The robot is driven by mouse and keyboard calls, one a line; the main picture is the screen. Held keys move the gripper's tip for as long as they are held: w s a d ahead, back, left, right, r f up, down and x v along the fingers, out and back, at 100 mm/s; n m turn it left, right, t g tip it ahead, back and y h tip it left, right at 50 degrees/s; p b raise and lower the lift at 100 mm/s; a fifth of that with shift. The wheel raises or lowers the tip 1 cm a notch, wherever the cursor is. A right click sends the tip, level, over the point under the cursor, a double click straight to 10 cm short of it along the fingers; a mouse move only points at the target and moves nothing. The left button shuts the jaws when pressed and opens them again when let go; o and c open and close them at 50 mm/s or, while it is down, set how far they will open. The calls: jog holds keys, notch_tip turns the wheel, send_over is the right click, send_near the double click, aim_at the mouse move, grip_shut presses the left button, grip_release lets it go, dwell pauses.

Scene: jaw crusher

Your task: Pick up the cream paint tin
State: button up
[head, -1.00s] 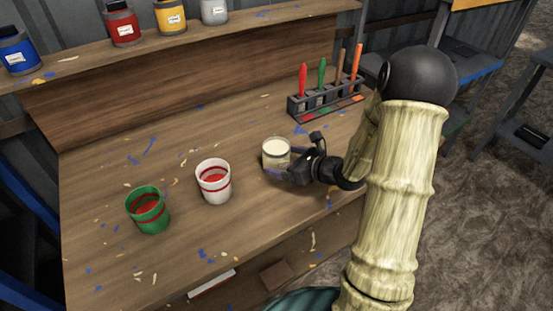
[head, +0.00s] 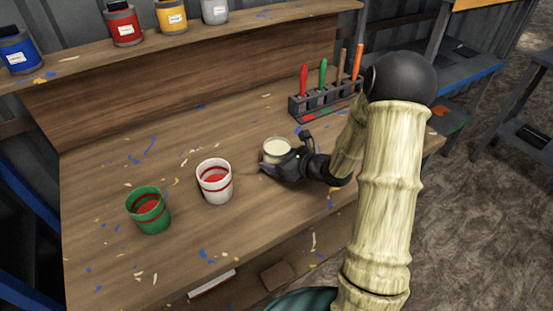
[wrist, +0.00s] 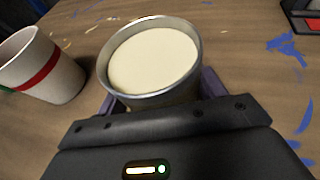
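The cream paint tin (head: 277,150) stands upright on the bench, full of cream paint with a metal rim. It also fills the top middle of the wrist view (wrist: 152,62). My gripper (head: 274,167) is low at the tin's front right side, its hand hiding the lower part of the tin. In the wrist view the dark purple fingers (wrist: 160,106) lie on either side of the tin, partly hidden by it and the palm. They are parted, with the tin between them a little left of centre; firm contact does not show.
A white tin with a red band (head: 214,181) stands close left of the cream tin, and a green tin (head: 148,210) further left. A rack (head: 325,108) with coloured-handled tools stands behind right. Bottles line the back shelf (head: 190,32).

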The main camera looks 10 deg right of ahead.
jog(key=c, duration=0.6)
jog(key=shift+r, duration=0.1)
notch_tip(320, 180, up, 10)
jog(key=shift+f+p, duration=0.1)
jog(key=shift+p, duration=0.75)
